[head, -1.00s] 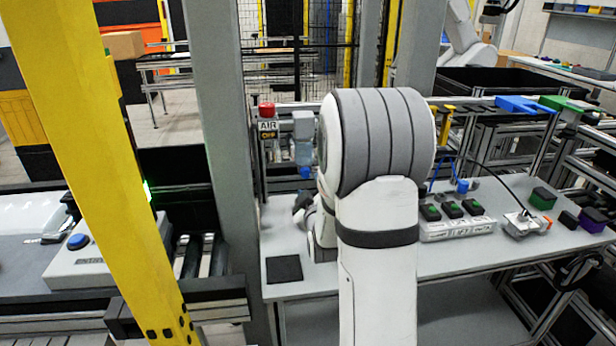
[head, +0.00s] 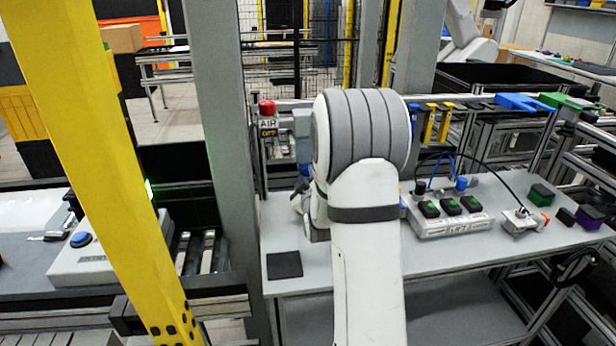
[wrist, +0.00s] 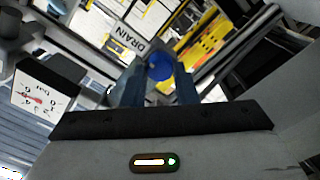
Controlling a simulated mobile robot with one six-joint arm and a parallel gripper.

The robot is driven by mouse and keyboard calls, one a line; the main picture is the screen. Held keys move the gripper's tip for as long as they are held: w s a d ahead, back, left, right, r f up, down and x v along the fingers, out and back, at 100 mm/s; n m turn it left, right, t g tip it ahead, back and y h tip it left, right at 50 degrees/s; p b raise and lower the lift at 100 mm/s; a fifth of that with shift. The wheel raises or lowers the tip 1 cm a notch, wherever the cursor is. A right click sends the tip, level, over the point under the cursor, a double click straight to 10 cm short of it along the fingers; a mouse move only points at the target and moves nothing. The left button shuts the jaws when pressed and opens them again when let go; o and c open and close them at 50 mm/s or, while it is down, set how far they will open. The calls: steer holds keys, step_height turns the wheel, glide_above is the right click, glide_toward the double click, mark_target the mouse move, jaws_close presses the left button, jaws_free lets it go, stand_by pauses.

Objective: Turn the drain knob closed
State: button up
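In the head view, a blue knob (head: 305,170) shows below a grey air unit (head: 302,124), just left of my arm. My arm hides most of my gripper there.
A pressure gauge (wrist: 40,98) is at the left of the wrist view. In the head view, a red-topped AIR sign (head: 267,122) stands left of the air unit. A box with green-topped switches (head: 447,215) sits right on the table (head: 440,262). A yellow post (head: 95,150) stands left.

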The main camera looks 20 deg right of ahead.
steer(key=shift+c, duration=1.4)
steer(key=shift+d, duration=0.15)
steer(key=shift+c, duration=0.6)
steer(key=m+b, duration=0.1)
steer(key=b, duration=0.2)
steer(key=m+b, duration=0.2)
steer(key=b, duration=0.2)
steer(key=shift+f+m, duration=0.3)
steer(key=shift+f, duration=0.05)
steer(key=m+b, duration=0.6)
steer(key=b, duration=0.3)
steer(key=shift+r, duration=0.1)
steer(key=m+b, duration=0.4)
steer(key=shift+r+m, duration=0.1)
steer(key=shift+m, duration=0.3)
steer(key=shift+r+m+b, duration=0.2)
steer(key=shift+m+b, duration=1.15)
steer(key=shift+m, duration=0.45)
